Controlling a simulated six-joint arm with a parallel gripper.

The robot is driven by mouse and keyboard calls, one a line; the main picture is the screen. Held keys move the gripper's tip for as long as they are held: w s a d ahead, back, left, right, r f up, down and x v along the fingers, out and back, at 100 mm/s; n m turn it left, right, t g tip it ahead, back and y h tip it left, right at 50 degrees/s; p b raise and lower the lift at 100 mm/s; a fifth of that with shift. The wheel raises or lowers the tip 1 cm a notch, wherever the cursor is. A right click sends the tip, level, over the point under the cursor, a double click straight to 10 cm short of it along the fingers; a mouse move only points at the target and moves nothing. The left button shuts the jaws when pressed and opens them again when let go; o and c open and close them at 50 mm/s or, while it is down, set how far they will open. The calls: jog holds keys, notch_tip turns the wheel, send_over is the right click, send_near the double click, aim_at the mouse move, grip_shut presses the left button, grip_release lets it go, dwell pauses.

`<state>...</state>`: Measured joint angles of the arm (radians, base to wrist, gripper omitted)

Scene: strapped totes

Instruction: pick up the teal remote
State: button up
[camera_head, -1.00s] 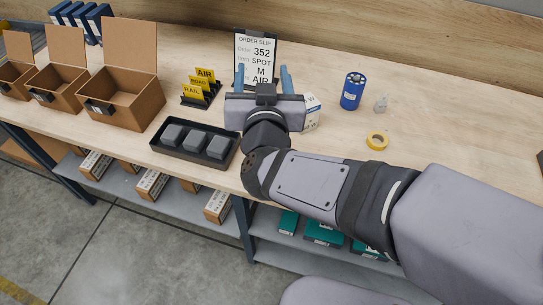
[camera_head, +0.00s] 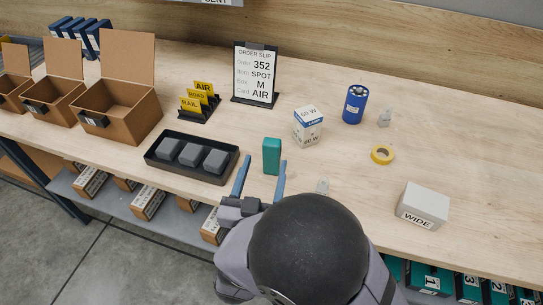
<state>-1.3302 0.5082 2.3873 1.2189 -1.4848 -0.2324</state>
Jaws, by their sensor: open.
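The teal remote (camera_head: 272,156) looks like a small upright teal block. It stands on the wooden bench near the middle, to the right of the black tray. My gripper (camera_head: 261,176) is open, with its two blue fingers pointing toward the back of the bench. The fingertips appear just in front of the remote, the right one close below its base in the picture. Nothing is seen between the fingers. I cannot tell whether a finger touches the remote.
The black tray (camera_head: 150,158) with grey blocks is left of the remote. A white-and-blue bulb box (camera_head: 308,128) stands behind it to the right. Further right are a blue cylinder (camera_head: 354,105), yellow tape (camera_head: 382,154) and a white box (camera_head: 422,207). An order slip stand (camera_head: 256,74) is behind.

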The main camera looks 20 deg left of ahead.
aim_at(271, 159)
jog(key=shift+f, duration=1.35)
jog(key=shift+w+a+r+p, duration=0.1)
jog(key=shift+w+p, duration=0.45)
jog(key=shift+w, duration=0.95)
jog(key=shift+w+r+p, duration=0.1)
jog(key=shift+w+p, duration=0.45)
jog(key=shift+w, duration=0.95)
jog(key=shift+w+a+f, duration=0.1)
jog(key=shift+w+f, duration=0.05)
jog(key=shift+w, duration=0.5)
jog(key=c, duration=1.2)
